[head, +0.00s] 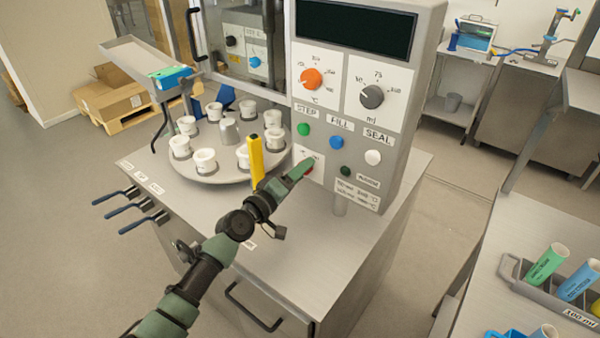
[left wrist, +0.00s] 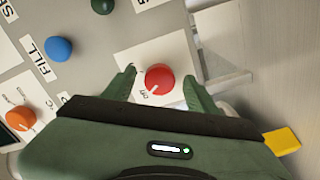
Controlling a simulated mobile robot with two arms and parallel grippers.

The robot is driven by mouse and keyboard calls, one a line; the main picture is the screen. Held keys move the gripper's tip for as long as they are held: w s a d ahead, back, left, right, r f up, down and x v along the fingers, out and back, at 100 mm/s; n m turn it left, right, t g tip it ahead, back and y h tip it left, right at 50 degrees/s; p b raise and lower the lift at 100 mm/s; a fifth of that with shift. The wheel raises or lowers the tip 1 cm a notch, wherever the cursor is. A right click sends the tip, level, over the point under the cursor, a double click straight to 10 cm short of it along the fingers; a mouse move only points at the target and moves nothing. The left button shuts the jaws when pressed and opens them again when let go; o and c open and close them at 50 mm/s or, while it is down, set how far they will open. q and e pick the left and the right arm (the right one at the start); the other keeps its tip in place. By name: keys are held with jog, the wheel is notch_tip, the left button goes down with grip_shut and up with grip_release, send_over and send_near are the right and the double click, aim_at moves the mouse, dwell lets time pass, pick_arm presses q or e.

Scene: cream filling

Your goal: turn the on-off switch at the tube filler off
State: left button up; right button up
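The on-off switch is a red round knob on a white label plate, low on the front panel of the tube filler (head: 408,128). In the left wrist view the red knob (left wrist: 159,79) shows whole, with small lettering at its lower left; I cannot read its setting surely. My left gripper (left wrist: 160,76) is open, one finger on each side of the knob, with gaps visible. In the head view my left gripper (head: 300,170) reaches the panel and covers most of the red knob (head: 308,171). My right gripper is not in view.
Green (head: 304,129), blue (head: 336,142) and white (head: 373,157) buttons sit above the switch, a dark green one (head: 345,171) beside it. A yellow upright bar (head: 256,160) stands close to my left gripper. A turntable (head: 225,175) with white cups is left.

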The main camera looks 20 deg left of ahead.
pick_arm(q)
jog(key=v, duration=0.7)
jog(key=shift+s+a+b, duration=0.15)
jog(key=shift+s+b, duration=0.2)
jog(key=shift+b, duration=0.1)
